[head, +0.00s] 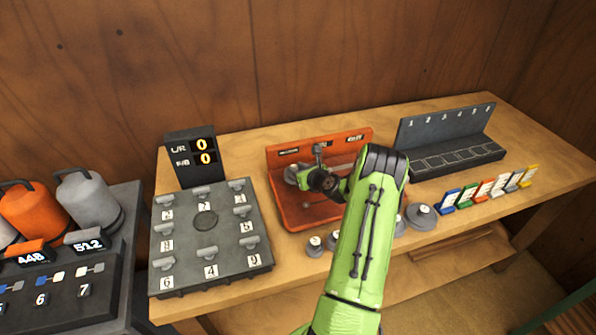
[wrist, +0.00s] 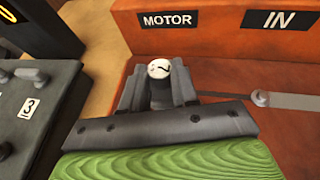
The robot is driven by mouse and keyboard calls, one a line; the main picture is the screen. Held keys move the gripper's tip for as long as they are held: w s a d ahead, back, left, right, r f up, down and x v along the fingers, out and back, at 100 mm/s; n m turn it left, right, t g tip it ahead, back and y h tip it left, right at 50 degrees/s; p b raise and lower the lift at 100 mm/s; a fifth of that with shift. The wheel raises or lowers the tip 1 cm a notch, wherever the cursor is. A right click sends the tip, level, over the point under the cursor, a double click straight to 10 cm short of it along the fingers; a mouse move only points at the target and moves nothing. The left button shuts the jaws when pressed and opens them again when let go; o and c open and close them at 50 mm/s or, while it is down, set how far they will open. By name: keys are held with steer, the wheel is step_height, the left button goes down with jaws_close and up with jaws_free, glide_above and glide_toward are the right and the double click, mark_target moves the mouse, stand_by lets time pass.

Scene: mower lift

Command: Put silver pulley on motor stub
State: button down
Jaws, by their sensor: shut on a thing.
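My gripper (head: 318,180) is over the left part of the orange-red tray, below the "MOTOR" label (wrist: 167,20). In the wrist view its grey fingers are shut on a knob with a round white top (wrist: 159,68). A silver-grey disc (head: 291,174) shows at the left of my gripper in the head view; I take it to be the silver pulley under that knob. The motor stub is hidden behind the gripper and pulley, so I cannot tell whether they touch.
The orange-red tray (head: 290,219) has an upright back panel. A grey strip with a small post (wrist: 261,97) lies right of my gripper. Several grey pulleys (head: 315,246) stand along the front. A numbered grey board (head: 206,263) is left; a dark rack (head: 456,157) is right.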

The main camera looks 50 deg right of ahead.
steer(key=shift+f, duration=0.1)
steer(key=c, duration=0.8)
jaws_free()
steer(key=shift+c, duration=0.2)
